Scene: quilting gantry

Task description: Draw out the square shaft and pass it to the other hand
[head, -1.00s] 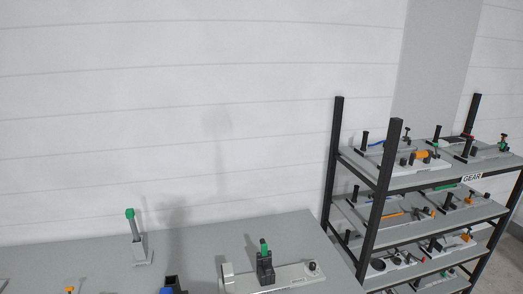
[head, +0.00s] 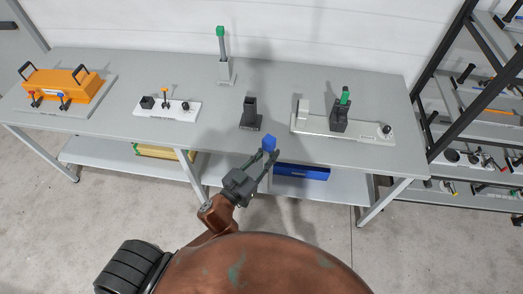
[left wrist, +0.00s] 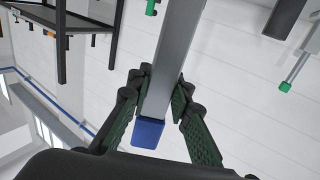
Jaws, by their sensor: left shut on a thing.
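The square shaft shows in the left wrist view as a long grey square bar (left wrist: 174,60) with a blue cap (left wrist: 147,133) at its near end. My left gripper (left wrist: 158,98) is shut on it close to the cap, one finger on each side. In the head view the blue cap (head: 268,143) stands at the fingertips of my left gripper (head: 263,159), in front of the table's front edge; the grey bar is hardly seen there. A dark upright holder (head: 250,112) stands on the table behind it, with no shaft showing in it. My right gripper is not in view.
A green-capped post (head: 221,45) stands at the back of the table (head: 340,75). A light base with a dark block (head: 340,115) is at right, small parts on a white plate (head: 183,110) and an orange case (head: 58,83) at left. A rack stands far right.

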